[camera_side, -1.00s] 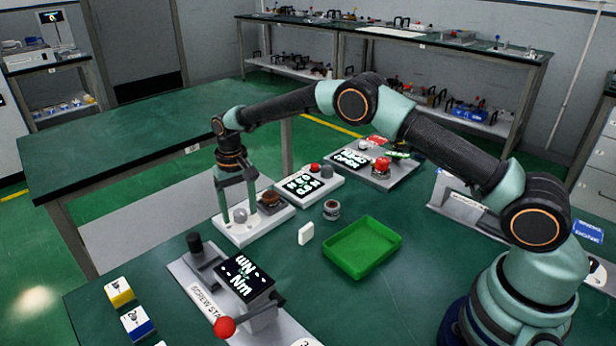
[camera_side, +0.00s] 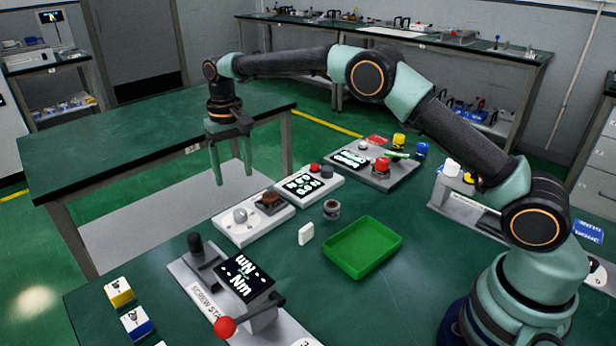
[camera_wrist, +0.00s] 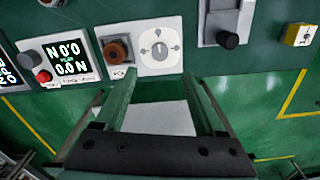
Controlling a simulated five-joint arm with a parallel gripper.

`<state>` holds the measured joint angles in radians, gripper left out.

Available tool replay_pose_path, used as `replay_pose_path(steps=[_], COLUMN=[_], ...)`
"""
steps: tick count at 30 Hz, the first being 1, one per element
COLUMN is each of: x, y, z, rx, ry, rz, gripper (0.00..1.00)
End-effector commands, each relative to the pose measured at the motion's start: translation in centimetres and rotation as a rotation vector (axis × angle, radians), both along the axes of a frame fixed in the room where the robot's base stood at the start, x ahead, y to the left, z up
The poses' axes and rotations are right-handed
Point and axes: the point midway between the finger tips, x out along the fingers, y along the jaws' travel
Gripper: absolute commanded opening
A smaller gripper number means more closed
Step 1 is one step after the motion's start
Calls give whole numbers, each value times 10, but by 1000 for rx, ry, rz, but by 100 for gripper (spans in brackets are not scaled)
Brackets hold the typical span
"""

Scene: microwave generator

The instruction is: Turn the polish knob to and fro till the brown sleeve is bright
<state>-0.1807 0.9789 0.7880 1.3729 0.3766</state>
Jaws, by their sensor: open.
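The white polish plate (camera_side: 228,230) lies at the table's far edge. Its round grey knob (camera_side: 240,215) also shows in the wrist view (camera_wrist: 160,50), where a light bar crosses its middle. The brown sleeve (camera_side: 270,198) sits on a dark square pad beside the knob and looks dull brown; it shows in the wrist view too (camera_wrist: 117,51). My gripper (camera_side: 233,176) is open and empty. It points down, raised, beyond the plate's far side and clear of the knob and sleeve.
A panel with a lit display (camera_side: 301,184) is right of the plate. A screw station (camera_side: 206,285) with a red-ball lever stands in front. A green tray (camera_side: 372,262), a small white block (camera_side: 306,233) and a grey-brown ring part (camera_side: 331,209) are nearby.

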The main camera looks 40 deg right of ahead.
Motion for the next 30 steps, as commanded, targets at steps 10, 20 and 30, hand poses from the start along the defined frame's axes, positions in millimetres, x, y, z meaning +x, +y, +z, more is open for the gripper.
replay_pose_path(steps=[10,20,30], x=[0,0,0], y=[0,0,0], z=[13,12,4], rx=[0,0,-1], ry=[0,1,5], rz=[0,-162,-399], gripper=[72,72,72])
